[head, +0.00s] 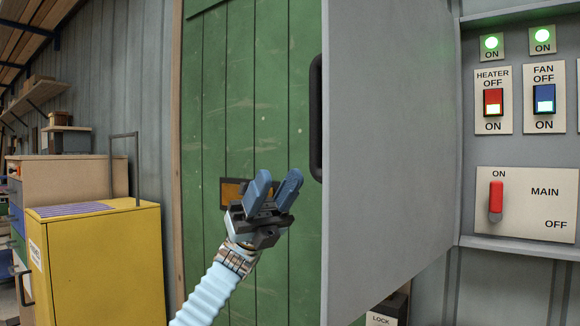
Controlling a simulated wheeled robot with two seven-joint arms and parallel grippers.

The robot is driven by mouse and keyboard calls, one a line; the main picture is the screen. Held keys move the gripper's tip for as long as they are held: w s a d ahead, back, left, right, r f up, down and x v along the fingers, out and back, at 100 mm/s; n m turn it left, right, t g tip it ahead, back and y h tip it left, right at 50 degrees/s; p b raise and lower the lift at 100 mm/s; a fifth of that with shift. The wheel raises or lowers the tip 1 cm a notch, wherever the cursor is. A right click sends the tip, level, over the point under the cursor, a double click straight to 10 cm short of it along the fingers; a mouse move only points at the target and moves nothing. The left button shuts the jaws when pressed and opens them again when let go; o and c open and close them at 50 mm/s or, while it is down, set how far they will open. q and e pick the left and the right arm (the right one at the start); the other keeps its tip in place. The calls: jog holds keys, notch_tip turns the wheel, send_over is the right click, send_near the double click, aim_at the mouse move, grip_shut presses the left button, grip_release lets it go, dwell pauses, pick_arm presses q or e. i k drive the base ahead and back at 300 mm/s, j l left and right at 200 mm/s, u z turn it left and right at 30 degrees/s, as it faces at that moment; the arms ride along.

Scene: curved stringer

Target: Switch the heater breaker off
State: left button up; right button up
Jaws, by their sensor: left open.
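The heater breaker (493,102) is a red rocker switch on a cream plate in the upper right of the head view. Its plate reads HEATER OFF above and ON below. A green lamp (491,43) labelled ON glows above it. My left gripper (277,181) is open and empty, pointing up, in the middle of the view. It is well to the left of the breaker and lower, with the grey cabinet door (395,130) between them in the picture. My right gripper is not in view.
A blue fan breaker (544,98) sits right beside the heater one, with its own lit lamp (542,35). Below is a red main lever (496,200) near ON. The door stands open with a black handle (316,117). A yellow cart (105,260) stands left.

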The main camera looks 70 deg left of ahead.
aim_at(493, 97)
jog(key=k+l, duration=0.8)
jog(key=l, duration=0.1)
